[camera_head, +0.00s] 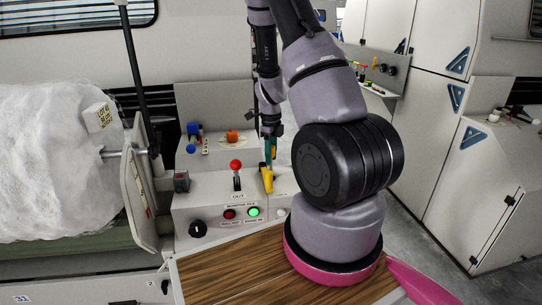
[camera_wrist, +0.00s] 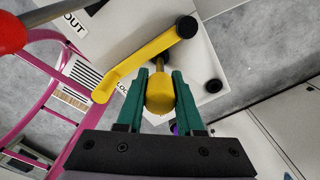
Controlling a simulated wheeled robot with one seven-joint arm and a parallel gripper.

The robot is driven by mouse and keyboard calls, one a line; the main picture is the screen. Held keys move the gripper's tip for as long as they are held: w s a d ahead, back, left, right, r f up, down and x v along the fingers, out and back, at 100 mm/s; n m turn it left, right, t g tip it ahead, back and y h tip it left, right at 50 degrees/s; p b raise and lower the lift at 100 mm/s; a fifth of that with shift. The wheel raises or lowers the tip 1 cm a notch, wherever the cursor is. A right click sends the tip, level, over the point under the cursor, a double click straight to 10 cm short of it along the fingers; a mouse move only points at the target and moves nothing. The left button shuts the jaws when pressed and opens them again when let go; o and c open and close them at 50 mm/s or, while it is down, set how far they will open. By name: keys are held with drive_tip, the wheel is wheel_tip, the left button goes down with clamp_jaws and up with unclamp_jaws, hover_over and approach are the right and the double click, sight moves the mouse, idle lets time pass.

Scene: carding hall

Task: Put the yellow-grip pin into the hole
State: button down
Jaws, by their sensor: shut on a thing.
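The yellow-grip pin (camera_wrist: 160,94) is between the two green fingers of my gripper (camera_wrist: 160,90) in the wrist view, and the fingers are shut on its rounded yellow grip. Its shaft is mostly hidden behind the grip. A yellow lever (camera_wrist: 137,66) with a black end knob (camera_wrist: 187,27) lies just beyond the pin. In the head view my gripper (camera_head: 270,150) points down over the right part of the control console (camera_head: 205,207), close to the yellow lever (camera_head: 267,180). I cannot make out the hole, or whether the pin touches the console.
A red-knobbed lever (camera_head: 236,166) stands left of my gripper; its knob (camera_wrist: 10,34) shows at the wrist view's left edge. A black knob (camera_head: 198,229) and a green lamp (camera_head: 253,211) are on the console front. A large white fibre roll (camera_head: 55,160) is at left.

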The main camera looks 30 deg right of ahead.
sight(271, 166)
drive_tip(key=shift+f, duration=2.3)
drive_tip(key=shift+r, duration=0.1)
idle(0.4)
drive_tip(key=shift+r, duration=1.9)
drive_tip(key=shift+f, duration=1.95)
drive_tip(key=shift+c, duration=2.3)
unclamp_jaws()
wheel_tip(271, 166, up, 11)
drive_tip(key=shift+f, duration=0.15)
